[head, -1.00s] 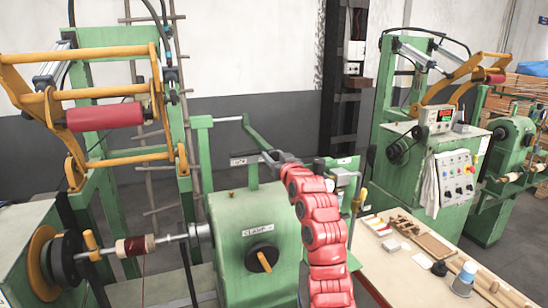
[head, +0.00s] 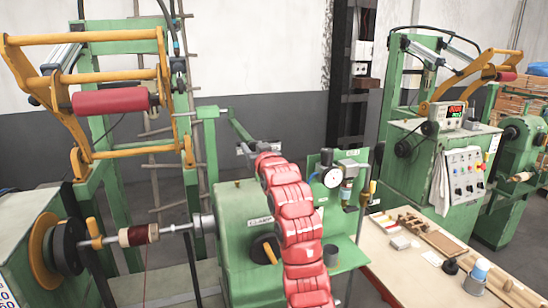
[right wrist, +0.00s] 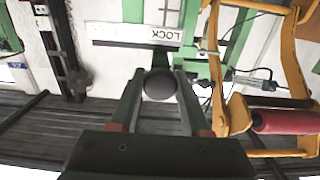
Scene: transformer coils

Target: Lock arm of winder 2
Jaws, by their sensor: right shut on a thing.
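The near green winder (head: 240,262) carries an orange swing arm (head: 85,48) with a red roller (head: 110,101), raised at the upper left. No winder number is legible. My right gripper (head: 243,150) is above the winder's housing, at the end of a green lever (head: 238,128). In the right wrist view my right gripper (right wrist: 160,76) is shut on a dark round knob (right wrist: 160,87), with a finger on each side. A white plate marked LOCK (right wrist: 140,36) lies just beyond the knob, upside down in that view. My left gripper is out of view.
A clamp handle (head: 270,252) is on the housing front, partly behind my right arm. A gauge (head: 332,177) stands right of the arm. A table (head: 405,268) with small parts is at the right. Another green winder (head: 415,160) stands behind it.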

